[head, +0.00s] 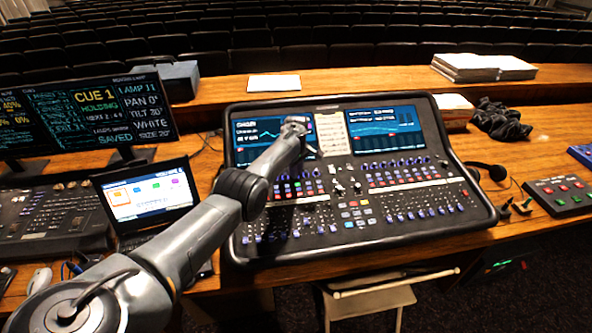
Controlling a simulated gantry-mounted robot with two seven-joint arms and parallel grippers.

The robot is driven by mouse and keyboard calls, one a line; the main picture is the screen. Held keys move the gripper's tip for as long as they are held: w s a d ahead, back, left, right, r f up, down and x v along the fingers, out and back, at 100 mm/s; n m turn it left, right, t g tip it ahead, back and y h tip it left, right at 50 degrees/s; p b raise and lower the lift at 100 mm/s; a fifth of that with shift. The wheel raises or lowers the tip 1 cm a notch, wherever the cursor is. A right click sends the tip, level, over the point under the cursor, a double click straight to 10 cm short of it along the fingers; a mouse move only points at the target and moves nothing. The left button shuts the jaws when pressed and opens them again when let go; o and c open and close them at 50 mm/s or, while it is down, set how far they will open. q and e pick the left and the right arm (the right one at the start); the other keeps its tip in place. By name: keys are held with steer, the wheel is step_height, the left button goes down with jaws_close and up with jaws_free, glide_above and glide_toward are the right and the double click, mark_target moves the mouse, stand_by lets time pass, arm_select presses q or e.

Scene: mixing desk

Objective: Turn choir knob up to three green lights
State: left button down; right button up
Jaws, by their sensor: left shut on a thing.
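The mixing desk (452,222) stands on the wooden counter with two lit screens and rows of faders and buttons. Its left screen (262,137) carries a small heading that seems to read CHOIR. My left gripper (306,147) reaches over the desk from the left and points down at the panel between the left screen and the paper strip. It is shut on a small knob there, which the gripper and wrist mostly hide. I cannot tell how many green lights belong to the knob. My right gripper is out of view.
A laptop (150,196), a lighting desk (45,215) and monitors (88,112) stand left. Headphones (487,170), a small button box (560,193) and a dark cloth (500,120) lie right. A stool (372,300) stands in front.

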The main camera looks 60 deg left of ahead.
arm_select(q)
steer(key=shift+m, duration=0.6)
steer(key=c, duration=1.1)
jaws_free()
